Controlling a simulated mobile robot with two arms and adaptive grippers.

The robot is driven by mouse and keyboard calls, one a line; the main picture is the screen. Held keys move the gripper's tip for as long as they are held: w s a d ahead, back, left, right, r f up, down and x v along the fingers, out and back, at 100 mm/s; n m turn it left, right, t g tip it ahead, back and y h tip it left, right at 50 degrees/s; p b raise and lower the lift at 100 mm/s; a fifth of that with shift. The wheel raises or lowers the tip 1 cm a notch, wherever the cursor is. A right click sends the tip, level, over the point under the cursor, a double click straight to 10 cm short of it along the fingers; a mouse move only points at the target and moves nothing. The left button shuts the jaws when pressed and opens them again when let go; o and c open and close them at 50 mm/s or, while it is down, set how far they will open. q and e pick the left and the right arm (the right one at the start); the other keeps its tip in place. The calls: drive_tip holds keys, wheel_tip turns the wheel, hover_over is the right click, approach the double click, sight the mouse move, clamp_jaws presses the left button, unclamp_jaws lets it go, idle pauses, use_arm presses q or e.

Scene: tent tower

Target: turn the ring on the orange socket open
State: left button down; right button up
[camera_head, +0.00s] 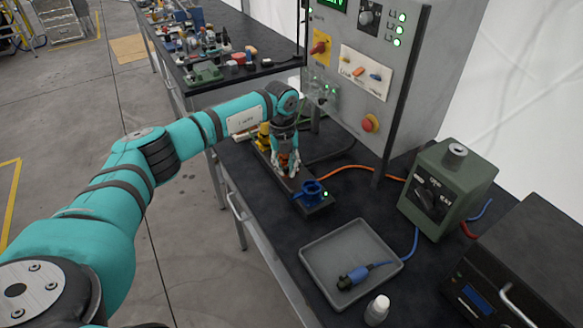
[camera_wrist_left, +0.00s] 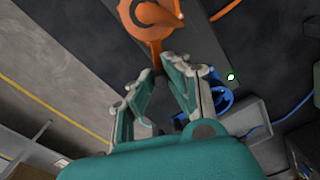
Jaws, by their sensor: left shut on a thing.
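The orange socket (camera_wrist_left: 150,14) shows at the top of the left wrist view, with its round ring cut by the frame edge. An orange tab (camera_wrist_left: 156,48) sticks out from the ring toward my gripper. My left gripper (camera_wrist_left: 161,66) is shut on this tab, its fingertips on either side of it. In the head view my left gripper (camera_head: 286,166) points down over the dark socket strip (camera_head: 321,208), and it hides most of the orange socket. How far the ring is turned cannot be told. My right gripper is not in view.
A yellow socket (camera_head: 263,133) and a blue socket (camera_head: 311,191) stand on the same strip, on either side of my gripper. A grey tray (camera_head: 329,246) holds a blue plug (camera_head: 353,276). A control panel (camera_head: 340,108) rises behind. A green box (camera_head: 447,190) stands right.

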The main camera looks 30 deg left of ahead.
use_arm(q)
drive_tip(key=a+m+b, duration=0.4)
drive_tip(key=a+m, duration=0.2)
drive_tip(key=m, duration=0.6)
drive_tip(key=shift+w+a+b, duration=0.15)
drive_tip(key=shift+w+b, duration=0.05)
drive_tip(key=shift+b, duration=0.1)
drive_tip(key=shift+r, duration=0.15)
drive_tip(key=c, duration=1.3)
unclamp_jaws()
drive_tip(key=r, duration=1.2)
drive_tip(key=shift+a, duration=0.25)
drive_tip(key=shift+f, duration=0.15)
